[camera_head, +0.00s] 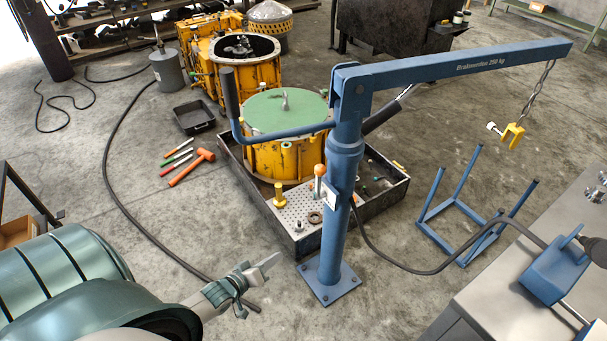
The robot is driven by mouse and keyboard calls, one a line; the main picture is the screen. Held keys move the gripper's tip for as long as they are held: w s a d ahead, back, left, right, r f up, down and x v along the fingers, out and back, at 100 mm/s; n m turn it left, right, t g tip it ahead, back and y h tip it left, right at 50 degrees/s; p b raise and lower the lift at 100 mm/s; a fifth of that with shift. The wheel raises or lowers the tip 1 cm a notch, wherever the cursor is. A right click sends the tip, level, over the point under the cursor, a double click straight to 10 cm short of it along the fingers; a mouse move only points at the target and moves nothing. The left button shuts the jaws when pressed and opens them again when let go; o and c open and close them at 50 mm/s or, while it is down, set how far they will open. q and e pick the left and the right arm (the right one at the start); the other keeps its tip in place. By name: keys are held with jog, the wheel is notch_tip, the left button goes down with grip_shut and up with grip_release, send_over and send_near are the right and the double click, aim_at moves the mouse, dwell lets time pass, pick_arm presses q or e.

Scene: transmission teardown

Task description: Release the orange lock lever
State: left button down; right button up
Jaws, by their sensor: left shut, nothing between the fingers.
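The lever with an orange ball knob (319,170) stands upright at the left side of the blue crane column (343,200). A small pale plate is on the column just beside it. My left gripper (272,260) is shut and empty. It is low in the picture, left of the column's foot and below and left of the knob, clearly apart from both. How the lever joins the column is too small to tell. My right gripper is not in view.
The crane boom (450,68) reaches right, with a chain and yellow hook (513,134). A black tray (385,195) holds a yellow housing with a green lid (285,112). A blue stand (465,215) and a grey bench (490,305) are at the right. Hand tools lie left.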

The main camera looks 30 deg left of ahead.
pick_arm(q)
jog(key=w+a+r+n+t+h, duration=0.1)
jog(key=w+a+r+n+t, duration=0.1)
jog(key=r, duration=0.9)
jog(key=w+a+r+n+t+h+b, duration=0.1)
jog(key=w+a+r+n+t, duration=0.2)
jog(key=r, duration=0.9)
jog(key=w+a+n, duration=0.1)
jog(key=w, duration=0.2)
jog(key=shift+a+r+h, duration=0.2)
jog(key=shift+a+h, duration=0.1)
jog(key=shift+a, duration=0.1)
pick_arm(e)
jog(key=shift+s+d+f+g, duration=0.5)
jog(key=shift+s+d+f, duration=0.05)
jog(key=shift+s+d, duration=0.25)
pick_arm(q)
jog(key=shift+w, duration=0.2)
jog(key=w+d+p, duration=0.1)
jog(key=w+d, duration=0.4)
jog(key=w, duration=0.4)
jog(key=shift+w+d+f+p, duration=0.15)
jog(key=shift+w+d+p, duration=0.15)
jog(key=shift+w+d, duration=0.1)
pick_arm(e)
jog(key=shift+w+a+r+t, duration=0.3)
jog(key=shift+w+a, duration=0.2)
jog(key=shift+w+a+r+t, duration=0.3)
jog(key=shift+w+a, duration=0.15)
